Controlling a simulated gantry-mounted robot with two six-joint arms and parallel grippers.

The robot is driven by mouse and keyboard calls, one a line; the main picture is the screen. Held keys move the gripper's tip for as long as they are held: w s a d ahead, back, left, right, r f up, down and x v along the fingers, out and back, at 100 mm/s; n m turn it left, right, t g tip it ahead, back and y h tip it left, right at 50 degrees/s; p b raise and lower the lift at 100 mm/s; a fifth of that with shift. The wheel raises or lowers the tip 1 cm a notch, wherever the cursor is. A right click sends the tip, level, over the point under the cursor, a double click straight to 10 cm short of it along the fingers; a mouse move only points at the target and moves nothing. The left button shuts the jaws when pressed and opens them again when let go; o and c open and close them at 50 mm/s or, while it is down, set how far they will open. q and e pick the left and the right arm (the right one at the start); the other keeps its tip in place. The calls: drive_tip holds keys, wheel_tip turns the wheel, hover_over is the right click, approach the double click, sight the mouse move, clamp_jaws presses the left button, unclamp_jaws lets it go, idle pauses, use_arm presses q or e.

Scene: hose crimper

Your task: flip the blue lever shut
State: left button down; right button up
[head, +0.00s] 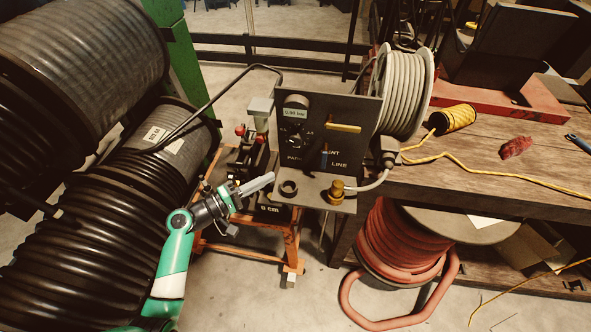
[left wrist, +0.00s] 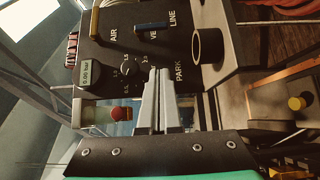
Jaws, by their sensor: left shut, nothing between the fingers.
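The blue lever (head: 324,157) is a short handle on the face of a dark control panel (head: 352,108), near the VENT label. It stands upright in the head view, at a right angle to the yellow lever (head: 343,128) above it. In the left wrist view the blue lever (left wrist: 153,27) lies beyond my fingertips. My left gripper (head: 268,178) is shut and empty, left of the panel's lower left corner and apart from the blue lever. In the left wrist view its fingers (left wrist: 160,85) point at the panel near the PARK label. My right gripper is not in view.
A dial (head: 296,138) and a small display (left wrist: 89,74) are on the panel. A ring-shaped fitting (head: 289,187) and a brass fitting (head: 337,187) are on the ledge below. Red knobs (head: 240,130) stand left of the panel. Large hose reels (head: 65,235) crowd the left; a wooden bench (head: 480,165) fills the right.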

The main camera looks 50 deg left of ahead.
sight(324, 156)
use_arm(q)
drive_tip(key=w, duration=0.3)
drive_tip(key=w+b, duration=0.1)
drive_tip(key=w, duration=0.2)
drive_tip(key=w+d, duration=0.1)
drive_tip(key=w, duration=0.2)
drive_tip(key=shift+w+d+b, duration=0.1)
drive_tip(key=shift+w+b, duration=0.3)
drive_tip(key=shift+w+d, duration=1.2)
drive_tip(key=shift+d, duration=0.3)
drive_tip(key=shift+w+d+f+b, duration=0.15)
drive_tip(key=shift+d+f+b, duration=0.05)
drive_tip(key=shift+f+b, duration=0.2)
drive_tip(key=shift+w+d+f, duration=0.2)
drive_tip(key=shift+d, duration=0.05)
drive_tip(key=shift+r, duration=0.15)
